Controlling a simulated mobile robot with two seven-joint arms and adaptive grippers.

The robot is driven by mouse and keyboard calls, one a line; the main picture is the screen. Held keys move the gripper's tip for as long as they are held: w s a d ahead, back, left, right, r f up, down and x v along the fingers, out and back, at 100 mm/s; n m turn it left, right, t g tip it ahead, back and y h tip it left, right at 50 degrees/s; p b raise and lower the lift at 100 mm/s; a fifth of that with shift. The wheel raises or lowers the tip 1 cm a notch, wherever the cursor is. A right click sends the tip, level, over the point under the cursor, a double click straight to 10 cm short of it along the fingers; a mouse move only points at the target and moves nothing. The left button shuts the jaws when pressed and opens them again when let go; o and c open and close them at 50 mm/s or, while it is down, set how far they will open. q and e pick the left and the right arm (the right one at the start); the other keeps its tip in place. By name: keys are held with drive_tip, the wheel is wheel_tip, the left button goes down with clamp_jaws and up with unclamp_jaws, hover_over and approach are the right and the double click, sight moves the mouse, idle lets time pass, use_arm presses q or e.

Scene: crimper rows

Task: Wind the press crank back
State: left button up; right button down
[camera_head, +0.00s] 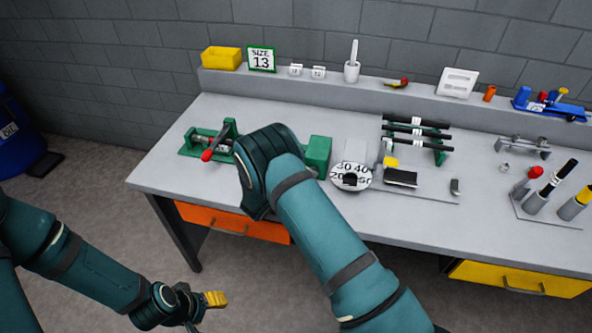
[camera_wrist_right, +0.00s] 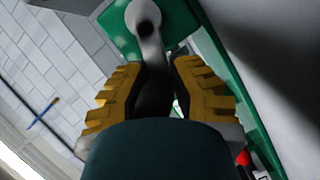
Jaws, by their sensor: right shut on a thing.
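The press (camera_head: 318,152) is a green housing on the bench, partly hidden behind my right arm in the head view. Its crank (camera_wrist_right: 150,45) shows in the right wrist view as a grey arm with a round hub on a green face. My right gripper (camera_wrist_right: 160,95) has its yellow fingers on both sides of the crank's dark lower part and is shut on it. In the head view my right wrist hides the crank and these fingers. My left gripper (camera_head: 215,299) hangs low in front of the bench, away from the press; its finger gap is unclear.
A green fixture (camera_head: 200,142) with a red-ended lever (camera_head: 207,155) is left of my right wrist. A numbered dial (camera_head: 351,177) and a rack of dark rods (camera_head: 417,132) are to the right. The back ledge holds a yellow bin (camera_head: 221,58) and a size 13 sign (camera_head: 262,59).

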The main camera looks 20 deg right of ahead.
drive_tip(key=c, duration=0.8)
unclamp_jaws()
drive_tip(key=shift+d, duration=0.15)
drive_tip(key=v, duration=1.2)
